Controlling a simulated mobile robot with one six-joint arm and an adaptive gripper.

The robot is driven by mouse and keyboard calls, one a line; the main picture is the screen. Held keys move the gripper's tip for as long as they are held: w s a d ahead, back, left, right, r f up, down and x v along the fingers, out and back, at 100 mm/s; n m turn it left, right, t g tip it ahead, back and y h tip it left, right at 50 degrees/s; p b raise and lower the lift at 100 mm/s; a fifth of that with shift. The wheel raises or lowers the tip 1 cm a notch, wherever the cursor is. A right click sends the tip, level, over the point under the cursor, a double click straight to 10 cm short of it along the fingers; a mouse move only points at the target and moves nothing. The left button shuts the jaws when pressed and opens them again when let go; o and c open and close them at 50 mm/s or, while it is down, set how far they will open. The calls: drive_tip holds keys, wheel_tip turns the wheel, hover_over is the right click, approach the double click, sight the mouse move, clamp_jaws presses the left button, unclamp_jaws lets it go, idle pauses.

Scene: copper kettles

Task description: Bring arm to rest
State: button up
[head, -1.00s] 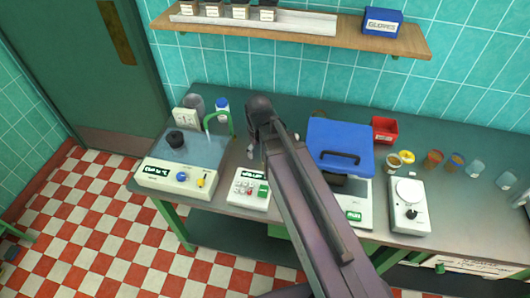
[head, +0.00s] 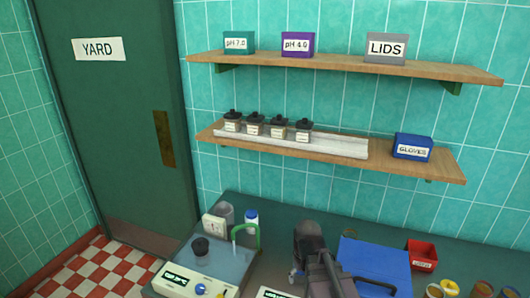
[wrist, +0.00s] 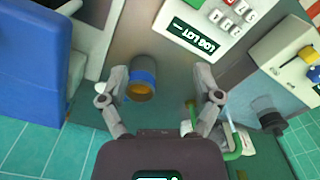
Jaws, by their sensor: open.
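My gripper (wrist: 161,76) is open in the wrist view, with its two fingers spread wide. Nothing is held between them. An amber jar with a blue band (wrist: 143,86) shows between the fingers, closer to the left one; it looks to be beyond them on the bench, and I cannot tell the gap. In the head view my arm shows at the bottom, over the bench between the hose device and the blue lid. The fingertips cannot be made out there.
A device with a black knob (head: 203,268) stands left of my arm, and a blue lid (head: 375,262) right of it. A red bin (head: 421,256) and several jars stand further right. The lower shelf (head: 330,152) holds several black-lidded bottles and a blue gloves box (head: 412,146).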

drive_tip(key=shift+s+d+f+m, duration=0.1)
drive_tip(key=shift+s+d+m, duration=0.25)
drive_tip(key=shift+d, duration=0.2)
drive_tip(key=shift+s+d+f+m, duration=0.1)
drive_tip(key=shift+s+d+m, duration=0.15)
drive_tip(key=shift+d, duration=0.3)
drive_tip(key=shift+s+d+f+m, duration=0.1)
drive_tip(key=shift+s+d+m, duration=0.15)
drive_tip(key=shift+d+m, duration=0.25)
